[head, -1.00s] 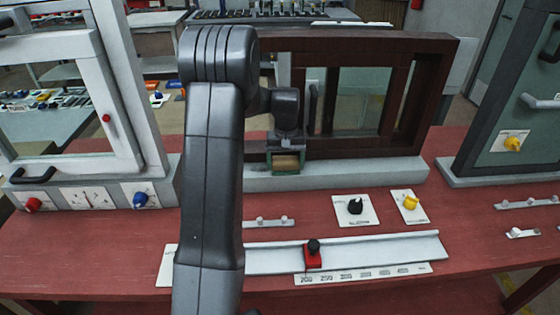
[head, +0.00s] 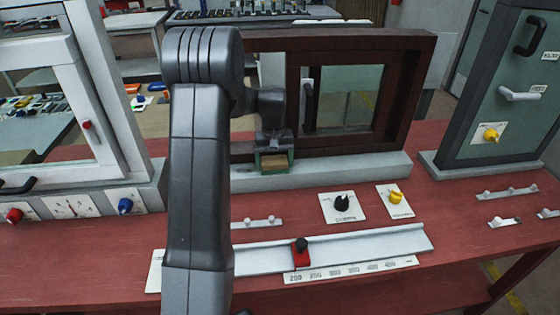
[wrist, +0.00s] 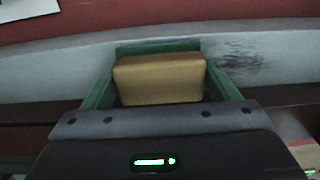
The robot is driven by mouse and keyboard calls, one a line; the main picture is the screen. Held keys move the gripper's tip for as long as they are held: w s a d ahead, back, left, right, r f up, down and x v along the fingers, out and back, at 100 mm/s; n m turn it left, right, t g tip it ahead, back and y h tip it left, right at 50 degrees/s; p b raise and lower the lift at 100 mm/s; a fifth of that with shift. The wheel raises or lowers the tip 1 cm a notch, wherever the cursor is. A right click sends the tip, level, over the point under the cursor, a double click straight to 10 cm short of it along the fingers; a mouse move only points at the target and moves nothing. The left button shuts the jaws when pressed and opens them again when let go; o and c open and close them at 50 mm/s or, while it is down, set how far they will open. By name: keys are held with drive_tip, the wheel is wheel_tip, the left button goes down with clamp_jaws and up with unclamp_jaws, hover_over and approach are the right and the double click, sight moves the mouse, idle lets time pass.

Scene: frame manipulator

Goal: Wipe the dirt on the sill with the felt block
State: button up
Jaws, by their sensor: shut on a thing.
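My gripper (head: 275,158) has green jaws shut on the tan felt block (head: 276,164). In the wrist view the felt block (wrist: 160,78) sits squarely between the jaws. The pale grey sill (head: 345,168) runs along the foot of a dark wooden frame. The block is at the sill; I cannot tell whether it touches. Dark, streaky dirt (wrist: 242,62) lies on the sill to the right of the block in the wrist view, apart from it. I cannot make out the dirt in the head view, where my arm covers the left part of the sill.
The dark wooden frame (head: 422,100) stands close behind my gripper. A black knob (head: 342,203), a yellow knob (head: 396,197) and a white rail with a red slider (head: 301,254) are in front. A grey door unit (head: 505,110) stands at right. Some red tabletop between them is bare.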

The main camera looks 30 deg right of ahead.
drive_tip(key=shift+w+a, duration=1.1)
drive_tip(key=shift+a, duration=1.2)
drive_tip(key=shift+w+a, duration=1.05)
drive_tip(key=shift+a, duration=1.2)
drive_tip(key=shift+w+a, duration=1.1)
drive_tip(key=shift+a, duration=1.2)
drive_tip(key=shift+r, duration=0.1)
drive_tip(key=shift+d+r+p, duration=0.1)
drive_tip(key=shift+r+p, duration=1.85)
drive_tip(key=shift+r, duration=0.95)
wheel_tip(320, 180, up, 3)
drive_tip(key=shift+r+p, duration=0.1)
drive_tip(key=shift+p, duration=0.95)
